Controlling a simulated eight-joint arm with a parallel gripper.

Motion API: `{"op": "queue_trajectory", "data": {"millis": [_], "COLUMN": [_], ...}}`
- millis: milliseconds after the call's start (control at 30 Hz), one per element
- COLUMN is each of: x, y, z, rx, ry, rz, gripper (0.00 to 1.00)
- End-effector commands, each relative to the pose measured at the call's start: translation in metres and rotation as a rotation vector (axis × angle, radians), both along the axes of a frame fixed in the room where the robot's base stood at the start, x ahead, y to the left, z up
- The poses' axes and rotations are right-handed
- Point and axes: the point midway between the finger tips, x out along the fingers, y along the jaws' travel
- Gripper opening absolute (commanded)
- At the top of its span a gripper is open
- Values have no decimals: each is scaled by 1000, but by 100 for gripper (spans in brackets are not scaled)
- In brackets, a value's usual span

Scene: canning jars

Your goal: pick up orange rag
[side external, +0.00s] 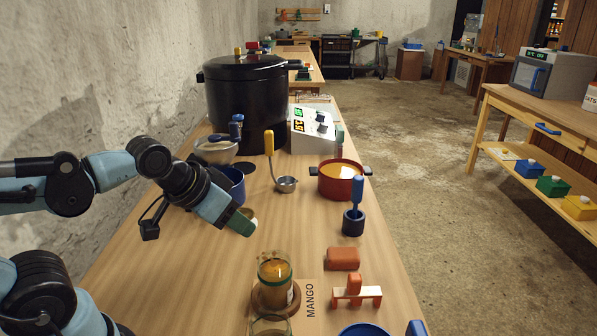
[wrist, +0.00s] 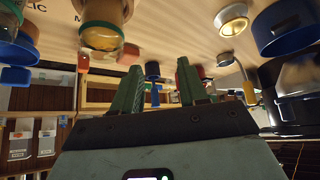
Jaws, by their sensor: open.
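The orange rag (side external: 343,258) appears as a small folded orange block on the wooden table, right of the mango jar. In the wrist view, which looks upside down, an orange block that seems to be the rag (wrist: 101,50) shows beside the jar, left of the fingers. My gripper (side external: 243,222) is above the table, left of and farther back than the rag. In the wrist view my gripper (wrist: 159,67) has its two green fingers apart with nothing held between them.
The filled jar (side external: 275,272) stands on a round wooden coaster near the rag. An orange-and-white stand (side external: 357,292) is just in front of the rag. A blue holder (side external: 353,222) with a blue-handled tool and a red pot (side external: 341,182) stand behind it. A ladle (side external: 287,184) is farther left.

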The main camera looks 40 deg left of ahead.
Motion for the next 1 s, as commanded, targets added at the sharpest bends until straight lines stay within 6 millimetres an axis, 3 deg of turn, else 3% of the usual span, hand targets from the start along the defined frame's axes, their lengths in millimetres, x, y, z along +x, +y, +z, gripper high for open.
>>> {"op": "queue_trajectory", "data": {"millis": [267, 533, 833, 1000], "x": [0, 0, 1, 16], "y": [0, 0, 0, -6], "z": [0, 0, 1, 14], "rx": [0, 0, 2, 27], "ry": [0, 0, 4, 52], "rz": [0, 0, -5, -59], "gripper": [44, 83, 83, 83]}}
